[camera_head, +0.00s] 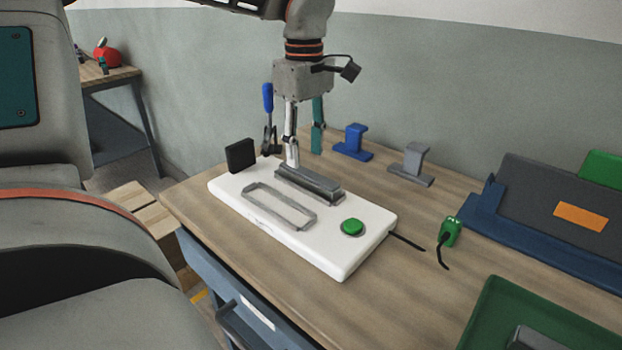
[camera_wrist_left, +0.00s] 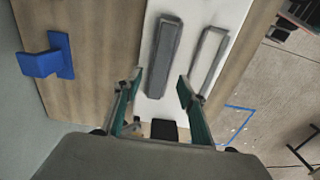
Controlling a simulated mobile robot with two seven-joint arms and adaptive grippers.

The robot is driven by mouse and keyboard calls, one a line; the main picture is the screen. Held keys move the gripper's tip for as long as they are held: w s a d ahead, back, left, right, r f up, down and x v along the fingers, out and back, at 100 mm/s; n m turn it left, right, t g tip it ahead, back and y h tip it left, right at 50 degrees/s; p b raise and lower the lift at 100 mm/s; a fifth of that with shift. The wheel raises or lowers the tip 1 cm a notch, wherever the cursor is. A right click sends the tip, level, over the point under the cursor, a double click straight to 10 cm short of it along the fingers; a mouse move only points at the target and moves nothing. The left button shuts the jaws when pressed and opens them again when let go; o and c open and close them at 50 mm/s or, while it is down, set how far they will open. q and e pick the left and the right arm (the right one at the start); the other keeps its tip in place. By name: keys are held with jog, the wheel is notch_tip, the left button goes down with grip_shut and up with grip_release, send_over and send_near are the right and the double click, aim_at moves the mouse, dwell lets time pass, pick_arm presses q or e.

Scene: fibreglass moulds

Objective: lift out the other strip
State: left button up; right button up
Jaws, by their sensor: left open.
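A white panel (camera_head: 340,262) lies on the wooden workbench. A long grey strip (camera_head: 311,184) sits on its far side, and it also shows in the left wrist view (camera_wrist_left: 165,58). Beside it is a grey rectangular frame (camera_head: 313,220) with white showing inside and no strip in it; the wrist view shows this frame too (camera_wrist_left: 221,47). My left gripper (camera_head: 304,158) points down over the far end of the grey strip. Its fingers (camera_wrist_left: 160,88) are apart, with the strip's near end between them in the wrist view and nothing held. My right gripper is not in view.
A black block (camera_head: 241,156) stands at the panel's left end, close to my gripper. A green button (camera_head: 352,227) is on its right part. A blue stand (camera_head: 353,142) and a grey stand (camera_head: 412,164) are behind. A green tray (camera_head: 484,320) is at lower right.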

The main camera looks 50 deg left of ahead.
aim_at(305, 171)
pick_arm(q)
notch_tip(305, 171, down, 5)
jog(key=shift+a+r+b, duration=0.1)
jog(key=shift+a+b, duration=0.05)
jog(key=shift+b, duration=0.15)
jog(key=shift+c, duration=0.3)
grip_shut()
